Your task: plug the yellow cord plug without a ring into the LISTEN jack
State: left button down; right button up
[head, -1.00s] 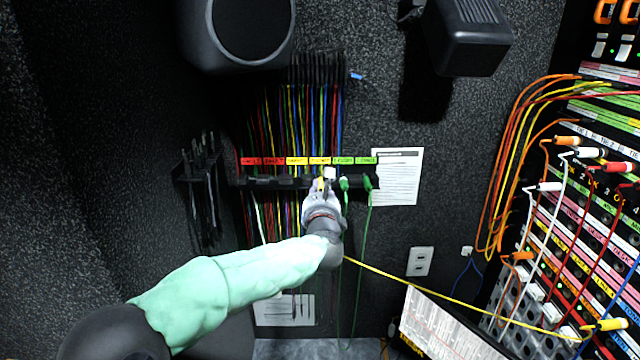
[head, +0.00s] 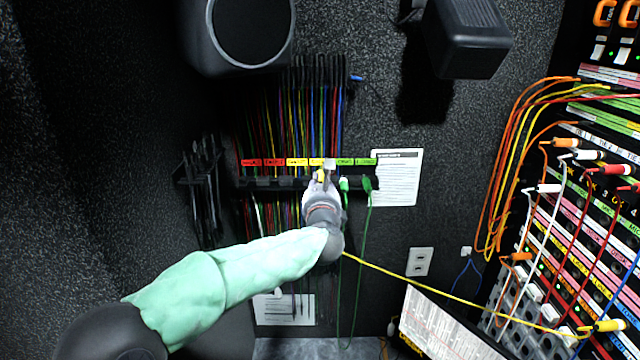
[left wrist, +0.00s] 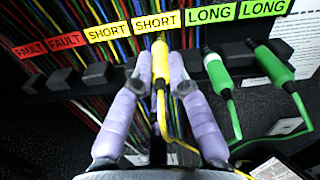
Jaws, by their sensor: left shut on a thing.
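A yellow cord plug (left wrist: 160,70) stands upright at the dark hanger rack, under a yellow SHORT label. It also shows in the head view (head: 321,176). I see no ring on it, but its lower part is partly covered. My left gripper (left wrist: 161,82) has one finger on each side of the plug and is shut on it; it shows in the head view (head: 319,188). Its yellow cord (head: 430,287) runs down right to another yellow plug (head: 606,326) at the jack panel (head: 560,240). I cannot read a LISTEN label. My right gripper is out of view.
Two green plugs (left wrist: 219,75) (left wrist: 276,65) hang to the right under LONG labels. Coloured cords (head: 315,110) hang behind the rack (head: 270,183). Orange, white and red plugs with cords crowd the right panel. A tilted paper sheet (head: 445,330) stands low, before the panel.

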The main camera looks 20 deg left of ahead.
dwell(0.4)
pick_arm(q)
jog(key=shift+b+v, duration=1.15)
jog(key=shift+v, duration=0.35)
